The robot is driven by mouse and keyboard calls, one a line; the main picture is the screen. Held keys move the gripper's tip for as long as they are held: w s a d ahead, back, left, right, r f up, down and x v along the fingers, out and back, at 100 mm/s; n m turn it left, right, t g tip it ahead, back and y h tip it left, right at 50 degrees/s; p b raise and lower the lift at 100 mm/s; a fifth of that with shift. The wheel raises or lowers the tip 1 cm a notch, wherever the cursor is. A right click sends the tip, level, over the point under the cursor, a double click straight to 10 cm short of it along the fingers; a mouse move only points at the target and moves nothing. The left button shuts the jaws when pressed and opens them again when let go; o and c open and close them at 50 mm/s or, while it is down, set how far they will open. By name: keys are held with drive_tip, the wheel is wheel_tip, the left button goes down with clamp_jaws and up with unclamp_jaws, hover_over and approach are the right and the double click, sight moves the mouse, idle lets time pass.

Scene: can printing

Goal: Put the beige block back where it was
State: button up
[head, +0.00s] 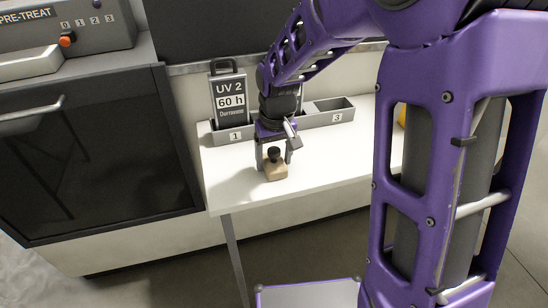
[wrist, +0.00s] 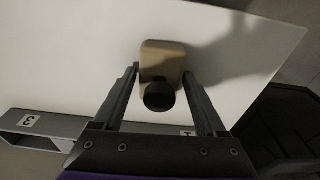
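The beige block (head: 275,173) with a black knob on top stands on the white table, near its front left part. It also shows in the wrist view (wrist: 163,58), with its knob toward the camera. My gripper (head: 275,161) is above and around the block, pointing down. In the wrist view its two fingers (wrist: 161,72) are spread, one on each side of the block and knob, with small gaps. The knob is not touched by the fingers. The block appears to rest on the table.
A grey rack (head: 344,116) with slots labelled 1 and 3 runs along the table's back. A UV 2 60 h plate (head: 229,97) stands in slot 1; slot 3 looks empty. A PRE-TREAT machine (head: 90,30) is at left. The table (head: 330,160) is clear to the right.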

sight(276, 157)
drive_tip(key=shift+o, duration=1.1)
wheel_tip(276, 157, up, 12)
drive_tip(key=s+p, duration=0.1)
drive_tip(key=p, duration=0.1)
drive_tip(key=shift+s+d+r, duration=0.15)
drive_tip(key=shift+s+r, duration=0.05)
